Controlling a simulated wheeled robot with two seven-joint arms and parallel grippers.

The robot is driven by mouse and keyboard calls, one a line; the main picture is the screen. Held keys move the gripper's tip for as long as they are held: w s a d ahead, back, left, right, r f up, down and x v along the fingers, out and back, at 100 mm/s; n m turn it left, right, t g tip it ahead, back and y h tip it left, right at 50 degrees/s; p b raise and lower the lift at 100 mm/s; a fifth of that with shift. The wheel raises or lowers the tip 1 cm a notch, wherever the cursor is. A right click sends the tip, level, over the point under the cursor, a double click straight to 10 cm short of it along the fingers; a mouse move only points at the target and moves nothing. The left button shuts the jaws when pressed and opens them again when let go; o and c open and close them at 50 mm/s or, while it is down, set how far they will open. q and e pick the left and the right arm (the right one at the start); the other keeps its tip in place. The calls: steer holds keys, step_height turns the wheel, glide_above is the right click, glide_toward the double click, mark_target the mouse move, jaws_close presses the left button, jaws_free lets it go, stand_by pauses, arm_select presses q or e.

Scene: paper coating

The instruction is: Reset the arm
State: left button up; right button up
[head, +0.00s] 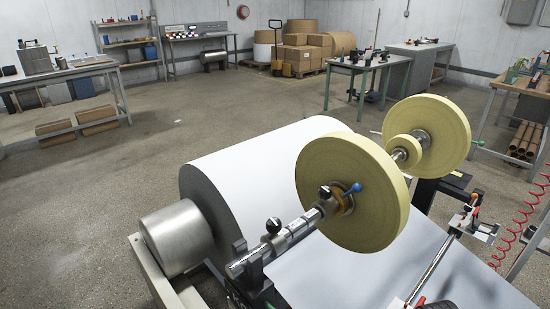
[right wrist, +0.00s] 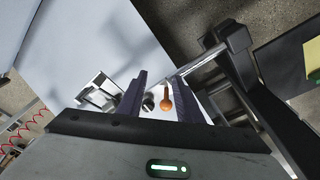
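In the right wrist view, my right gripper (right wrist: 158,84) has its two dark fingers spread apart. An orange rounded knob (right wrist: 166,98) and a dark round end (right wrist: 148,103) show in the gap between the fingers. They seem to lie beyond the fingers, and I see no finger closed on them. My right gripper cannot be made out in the head view. My left gripper is in neither view. In the head view, the coating machine carries a large white paper roll (head: 260,165) and yellow rolls (head: 350,195) on a metal shaft (head: 285,238).
A blue-handled knob (head: 353,188) sticks out beside the near yellow roll. A metal cylinder (head: 177,240) stands at the machine's left end. A red coiled hose (head: 515,240) hangs at the right. Workbenches (head: 60,75) stand farther back, and the floor (head: 110,200) left of the machine is clear.

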steer(key=s+a+r+n+t, duration=0.1)
steer(key=s+a+r+n, duration=0.1)
steer(key=s, duration=0.5)
steer(key=s+a+r+n+t, duration=0.1)
steer(key=s+a+r, duration=0.2)
steer(key=s, duration=0.3)
steer(key=w+a+f+t+y, duration=0.1)
steer(key=w+a+f+t, duration=0.1)
steer(key=f, duration=0.4)
steer(key=w+a+f+t+y, duration=0.1)
steer(key=a+f+t+y, duration=0.1)
steer(key=f, duration=0.4)
steer(key=shift+w+a+f+t, duration=0.35)
steer(key=shift+a+t, duration=0.15)
